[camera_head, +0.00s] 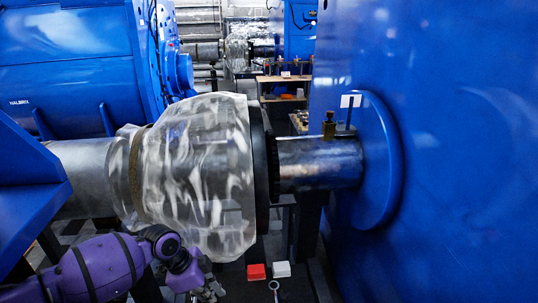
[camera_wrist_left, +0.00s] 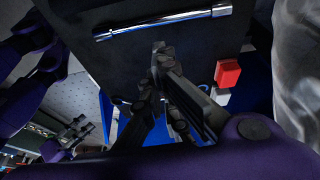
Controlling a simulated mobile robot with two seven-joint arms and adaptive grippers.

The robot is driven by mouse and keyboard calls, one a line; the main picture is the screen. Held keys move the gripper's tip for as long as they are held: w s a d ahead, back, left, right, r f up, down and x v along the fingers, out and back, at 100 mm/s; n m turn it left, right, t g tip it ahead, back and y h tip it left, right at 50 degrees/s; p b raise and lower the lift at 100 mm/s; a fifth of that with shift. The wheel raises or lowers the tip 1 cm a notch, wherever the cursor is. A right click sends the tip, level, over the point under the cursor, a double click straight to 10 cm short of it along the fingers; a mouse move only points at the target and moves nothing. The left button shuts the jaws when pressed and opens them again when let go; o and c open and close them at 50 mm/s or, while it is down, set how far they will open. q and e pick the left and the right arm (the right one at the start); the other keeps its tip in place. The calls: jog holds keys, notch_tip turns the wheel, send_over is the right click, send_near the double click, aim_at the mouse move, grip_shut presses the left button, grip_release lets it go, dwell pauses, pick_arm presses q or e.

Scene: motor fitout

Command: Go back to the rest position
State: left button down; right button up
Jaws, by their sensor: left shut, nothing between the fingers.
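My left gripper (camera_head: 208,290) is at the bottom of the head view, low in front of the plastic-wrapped coupling, at the end of my purple arm. In the left wrist view its dark fingers (camera_wrist_left: 160,55) are closed with nothing between them. A chrome wrench (camera_wrist_left: 165,21) lies on a dark surface beyond the fingertips, apart from them. Its ring end (camera_head: 274,286) shows in the head view, right of the gripper. Dark fingers beside purple links (camera_wrist_left: 75,130) at the left of the wrist view look like my right gripper; their opening is unclear.
A red box (camera_head: 256,272) and a white box (camera_head: 282,269) sit near the wrench. The wrapped coupling (camera_head: 215,170) and shaft (camera_head: 318,160) run between a blue machine (camera_head: 70,70) at left and a large blue housing (camera_head: 450,150) at right. A workbench (camera_head: 284,79) stands behind.

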pick_arm(q)
jog(key=w+d+r+n+t, duration=0.2)
jog(key=w+d+t, duration=0.2)
jog(key=w, duration=0.2)
jog(key=s+d+f+n+t+h, duration=0.2)
jog(key=s+d+f+n+t, duration=0.15)
jog(key=d, duration=0.25)
jog(key=s+a+f+n+y, duration=0.1)
jog(key=s+a+f+n, duration=0.1)
jog(key=s, duration=0.4)
jog(key=s+a+f+n+t+y, duration=0.1)
jog(key=s+a+f+n, duration=0.1)
jog(key=s, duration=0.4)
jog(key=s+a+f+n+t+y, duration=0.1)
jog(key=s+a+n+y, duration=0.1)
jog(key=s, duration=0.4)
jog(key=shift+a+f+n, duration=0.4)
jog(key=shift+a+n, duration=0.15)
jog(key=shift+n, duration=0.2)
jog(key=s+a+f+n+g+y, duration=0.1)
jog(key=s+f, duration=0.3)
jog(key=s, duration=0.7)
jog(key=shift+a+f+n, duration=0.25)
jog(key=shift+a+n, duration=0.15)
jog(key=shift+a, duration=0.1)
